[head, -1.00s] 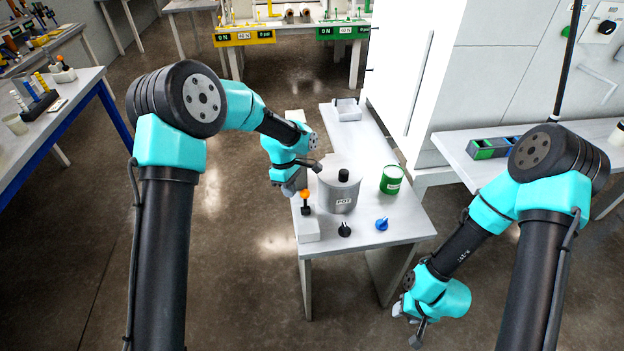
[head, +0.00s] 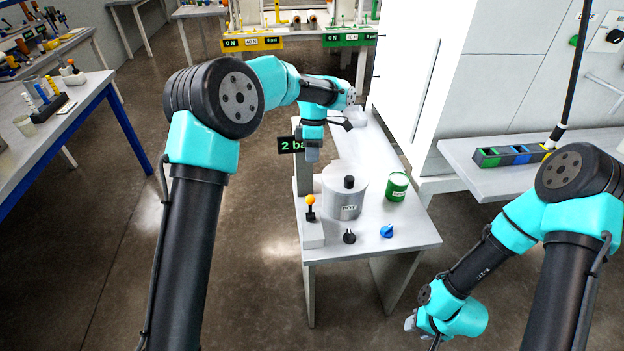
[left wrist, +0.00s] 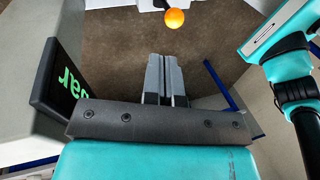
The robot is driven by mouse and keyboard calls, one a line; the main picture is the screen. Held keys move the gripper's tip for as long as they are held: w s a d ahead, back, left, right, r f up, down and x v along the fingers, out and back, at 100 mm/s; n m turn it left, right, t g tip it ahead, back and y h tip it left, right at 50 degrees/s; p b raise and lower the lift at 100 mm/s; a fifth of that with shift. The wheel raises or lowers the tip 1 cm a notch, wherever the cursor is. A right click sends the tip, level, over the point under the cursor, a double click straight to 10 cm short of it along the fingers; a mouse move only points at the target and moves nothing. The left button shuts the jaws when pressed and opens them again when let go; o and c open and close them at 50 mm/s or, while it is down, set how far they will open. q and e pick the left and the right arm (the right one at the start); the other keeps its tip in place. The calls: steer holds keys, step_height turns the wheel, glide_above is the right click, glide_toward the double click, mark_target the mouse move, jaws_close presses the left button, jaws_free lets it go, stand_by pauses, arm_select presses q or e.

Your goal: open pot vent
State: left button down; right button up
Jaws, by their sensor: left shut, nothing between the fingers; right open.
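The grey pot (head: 343,204), labelled POT with a black knob on top, stands on the white bench. A lever with an orange ball (head: 310,201) stands roughly upright on a white block left of the pot. The ball also shows at the top of the left wrist view (left wrist: 174,18). A black knob (head: 349,237) and a blue knob (head: 387,231) sit in front; which part is the vent I cannot tell. My left gripper (head: 312,155) is shut and empty, behind the lever and beside the display. My right gripper (head: 409,323) is open, low, right of the bench.
A dark display (head: 289,145) with green digits, partly hidden by my left gripper, is mounted on a grey post (head: 302,175). A green can (head: 397,187) stands right of the pot. A white cabinet (head: 425,70) rises behind the bench.

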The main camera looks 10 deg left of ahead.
arm_select(q)
glide_above(310, 207)
steer(key=w, duration=0.4)
step_height(310, 207, down, 10)
steer(key=shift+a+r, duration=0.2)
steer(key=shift+r, duration=0.05)
steer(key=shift+s+d, duration=0.1)
